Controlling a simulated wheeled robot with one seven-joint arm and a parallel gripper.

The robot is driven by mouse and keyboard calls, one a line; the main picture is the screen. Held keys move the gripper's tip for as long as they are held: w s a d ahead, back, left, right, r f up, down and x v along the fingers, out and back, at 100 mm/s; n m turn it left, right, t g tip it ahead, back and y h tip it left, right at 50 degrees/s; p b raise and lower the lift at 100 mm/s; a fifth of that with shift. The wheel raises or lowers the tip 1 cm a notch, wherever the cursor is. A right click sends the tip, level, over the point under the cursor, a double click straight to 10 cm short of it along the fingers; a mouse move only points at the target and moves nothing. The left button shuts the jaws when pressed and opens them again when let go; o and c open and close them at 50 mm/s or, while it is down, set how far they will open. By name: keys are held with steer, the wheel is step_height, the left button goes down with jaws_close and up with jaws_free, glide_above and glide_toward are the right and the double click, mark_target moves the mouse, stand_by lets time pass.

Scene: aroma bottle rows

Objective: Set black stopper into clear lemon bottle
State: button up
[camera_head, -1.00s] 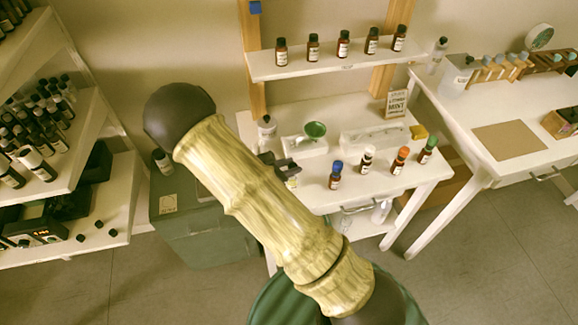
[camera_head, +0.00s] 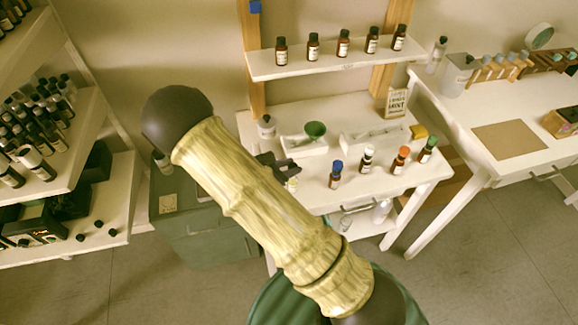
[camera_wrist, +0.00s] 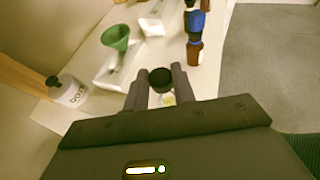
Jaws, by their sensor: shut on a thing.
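My gripper (camera_wrist: 161,88) is shut on a black stopper (camera_wrist: 160,78), which sits between the two fingertips in the wrist view. Whether the stopper touches the bottle's neck cannot be told. In the head view, my gripper (camera_head: 278,166) is at the front left of the white table, partly behind my arm. The pale bottle (camera_head: 292,183) shows just below it, and the stopper cannot be made out there.
A green funnel (camera_head: 315,130) stands behind my gripper on the white table (camera_head: 350,110). A blue-capped bottle (camera_head: 335,175) and several other capped bottles stand to the right. A white-labelled bottle (camera_wrist: 70,91) stands to the left in the wrist view. Brown bottles line the shelf (camera_head: 330,66) above.

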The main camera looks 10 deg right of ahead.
steer(key=shift+f+b, duration=0.9)
steer(key=shift+f, duration=0.45)
steer(key=o, duration=1)
steer(key=shift+o, duration=0.2)
steer(key=shift+a+r, duration=0.1)
steer(key=b+v, duration=0.1)
steer(key=v, duration=1.6)
steer(key=shift+b, duration=0.3)
steer(key=shift+s, duration=0.1)
